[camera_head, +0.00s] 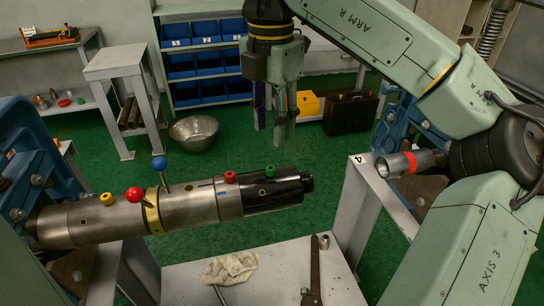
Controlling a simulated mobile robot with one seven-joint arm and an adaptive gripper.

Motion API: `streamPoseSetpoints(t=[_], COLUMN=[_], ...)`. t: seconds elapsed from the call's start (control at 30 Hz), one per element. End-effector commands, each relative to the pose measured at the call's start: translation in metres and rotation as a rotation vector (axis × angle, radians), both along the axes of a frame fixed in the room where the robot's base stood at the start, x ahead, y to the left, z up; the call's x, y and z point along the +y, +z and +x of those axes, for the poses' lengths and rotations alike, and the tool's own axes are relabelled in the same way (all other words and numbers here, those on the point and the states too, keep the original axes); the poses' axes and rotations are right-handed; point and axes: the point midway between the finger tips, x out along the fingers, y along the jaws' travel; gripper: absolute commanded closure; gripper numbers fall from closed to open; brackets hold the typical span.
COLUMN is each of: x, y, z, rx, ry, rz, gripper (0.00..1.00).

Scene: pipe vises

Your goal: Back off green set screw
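The green set screw (269,171) stands on top of the black end collar (277,189) of a horizontal metal pipe assembly. A red screw (230,177) sits just left of it. Further left along the pipe (92,220) are a blue ball knob (159,163), a red ball knob (134,194) and a yellow screw (107,199). My gripper (272,136) points down above and, in the picture, slightly right of the green screw, apart from it. Its fingers show a gap with nothing visible between them. Its distance in depth from the screw is hard to tell.
A blue vise (22,160) holds the pipe's left end. A grey bench (300,262) below carries a rag (229,268) and a dark tool (315,272). A second blue vise (398,122) with a red-banded tube (410,162) stands right. Blue bins and a metal bowl (195,130) are behind.

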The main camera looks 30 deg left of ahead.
Motion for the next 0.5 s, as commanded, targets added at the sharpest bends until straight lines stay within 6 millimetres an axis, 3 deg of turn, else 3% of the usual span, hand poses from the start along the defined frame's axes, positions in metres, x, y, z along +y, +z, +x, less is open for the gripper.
streamPoseSetpoints(t=[0.3,0.5], x=[0.001,0.001], y=[-0.056,-0.082], z=[-0.002,-0.001], rx=[0.007,0.005], ry=[0.007,0.007], rz=[0.004,0.004], gripper=[0.64,0.64])
